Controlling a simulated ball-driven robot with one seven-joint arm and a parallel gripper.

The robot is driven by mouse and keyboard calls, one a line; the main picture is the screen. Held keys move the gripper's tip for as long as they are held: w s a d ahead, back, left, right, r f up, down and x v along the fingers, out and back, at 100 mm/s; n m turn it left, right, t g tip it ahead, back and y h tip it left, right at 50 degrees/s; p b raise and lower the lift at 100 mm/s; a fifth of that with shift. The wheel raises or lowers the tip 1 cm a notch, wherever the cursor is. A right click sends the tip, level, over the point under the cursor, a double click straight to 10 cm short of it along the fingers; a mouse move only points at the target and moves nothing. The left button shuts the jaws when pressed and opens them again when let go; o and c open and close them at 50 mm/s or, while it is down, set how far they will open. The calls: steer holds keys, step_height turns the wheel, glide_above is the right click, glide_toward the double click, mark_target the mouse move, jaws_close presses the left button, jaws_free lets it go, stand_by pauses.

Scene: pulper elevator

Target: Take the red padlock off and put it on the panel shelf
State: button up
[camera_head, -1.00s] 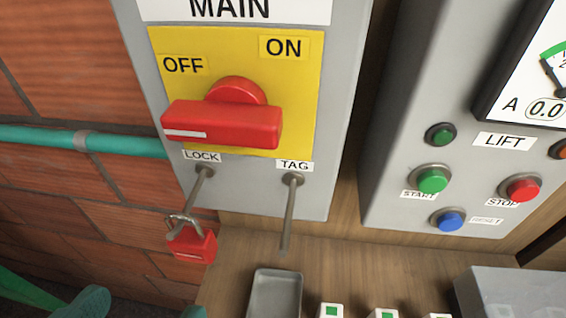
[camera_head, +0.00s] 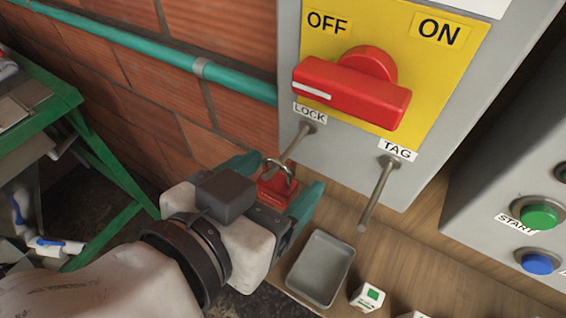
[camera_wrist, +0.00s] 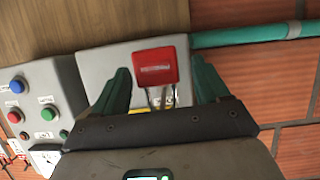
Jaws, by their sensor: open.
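The red padlock (camera_head: 276,186) hangs by its metal shackle on the LOCK peg (camera_head: 297,145) of the grey switch box. My gripper (camera_head: 279,181) is open, with one teal finger on each side of the padlock. In the wrist view the padlock body (camera_wrist: 155,66) shows between the two spread fingers (camera_wrist: 160,88), with gaps at both sides. The red rotary switch (camera_head: 352,90) is turned to OFF. The wooden panel shelf (camera_head: 420,262) lies below the box. The padlock's lower part is partly hidden by my gripper in the head view.
The TAG peg (camera_head: 376,195) sticks out just right of the padlock and is bare. A grey tray (camera_head: 320,268) and a small white block with a green mark (camera_head: 368,296) stand on the shelf. A teal pipe (camera_head: 150,58) crosses the brick wall.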

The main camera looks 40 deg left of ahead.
steer(key=shift+w+f, duration=0.15)
steer(key=shift+w, duration=0.05)
steer(key=shift+c, duration=0.4)
steer(key=c, duration=1)
steer(key=shift+c, duration=0.2)
steer(key=shift+r, duration=0.2)
steer(key=shift+r, duration=0.5)
steer(key=s+d+b, duration=0.1)
steer(key=s+d, duration=0.1)
steer(key=s, duration=0.6)
steer(key=s+d+b, duration=0.1)
steer(key=s+d, duration=0.1)
steer(key=s, duration=0.7)
steer(key=shift+s+b, duration=0.3)
steer(key=shift+r, duration=0.1)
